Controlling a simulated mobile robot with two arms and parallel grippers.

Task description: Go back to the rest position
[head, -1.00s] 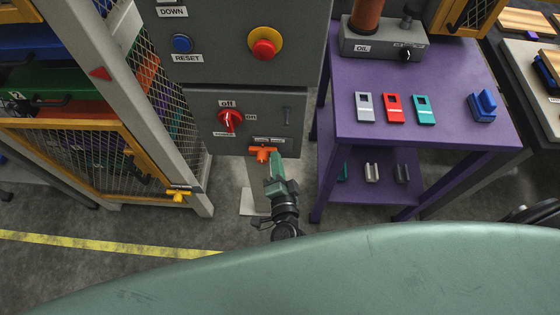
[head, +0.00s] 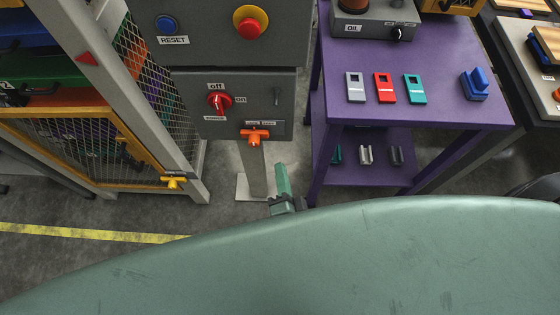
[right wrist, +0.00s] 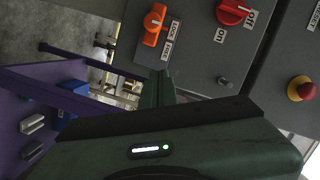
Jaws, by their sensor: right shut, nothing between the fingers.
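My right gripper (head: 282,180) shows in the head view just above the edge of my green body, below the grey control box. Its green fingers are together and empty. In the right wrist view its fingers (right wrist: 157,88) point toward the control box and touch nothing that I can see. The orange lock handle (head: 255,136) sits at the bottom of the control box (head: 205,125), apart from the gripper; it also shows in the right wrist view (right wrist: 153,24). The red rotary switch (head: 219,101) is above it. My left gripper is not in view.
A purple table (head: 440,110) at the right holds grey, red and teal plates and a blue block (head: 474,84). A mesh cage (head: 80,150) with a yellow latch (head: 174,182) stands at the left. A red button (head: 250,28) is on the upper panel. Grey floor lies between.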

